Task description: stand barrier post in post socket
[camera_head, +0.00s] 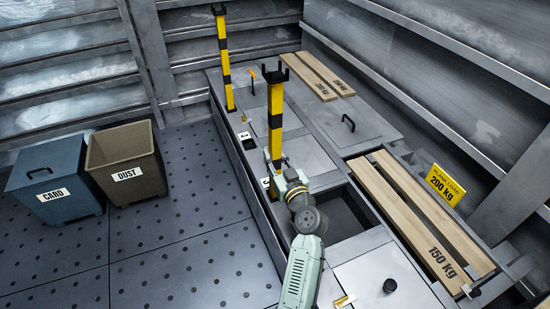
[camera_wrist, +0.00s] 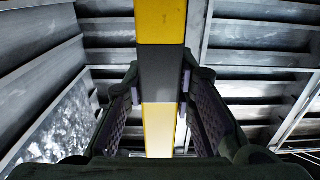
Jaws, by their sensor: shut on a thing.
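A yellow and black barrier post (camera_head: 275,113) with a dark forked top stands roughly upright in front of my arm. My gripper (camera_head: 274,163) is shut on it low down. In the wrist view the post (camera_wrist: 161,75) runs between the two fingers of my gripper (camera_wrist: 158,98). The post's lower end and any post socket under it are hidden by my gripper, so I cannot tell whether it is seated. A second, similar barrier post (camera_head: 226,65) stands upright at the far left corner of the bench.
The grey bench (camera_head: 302,157) has lidded compartments and one open dark bay (camera_head: 345,211). Marked planks (camera_head: 418,219) lie on the right, with more planks (camera_head: 318,76) behind. A blue CARD bin (camera_head: 50,180) and a brown DUST bin (camera_head: 128,165) stand left; the floor between is clear.

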